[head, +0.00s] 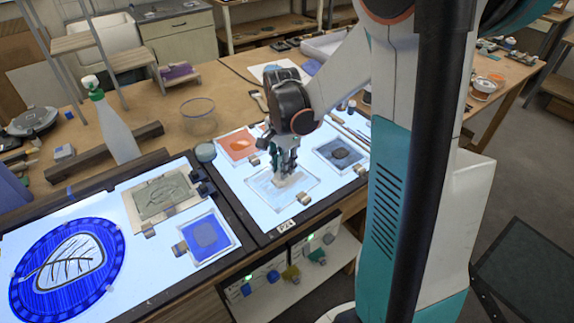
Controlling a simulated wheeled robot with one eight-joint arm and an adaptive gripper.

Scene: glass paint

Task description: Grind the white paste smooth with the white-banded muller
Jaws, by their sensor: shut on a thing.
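My gripper (286,164) points down over a pale slab (310,187) on the right lit panel. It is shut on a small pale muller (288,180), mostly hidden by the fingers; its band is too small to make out. The muller stands low at the slab, and I cannot tell whether it touches the surface. A whitish-grey paste (265,184) is spread thinly on the slab around it. The muller's underside is hidden.
An orange slab (238,145) and a dark grey slab (340,153) lie behind on the same panel. A spray bottle (115,128) and clear bowl (199,115) stand behind.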

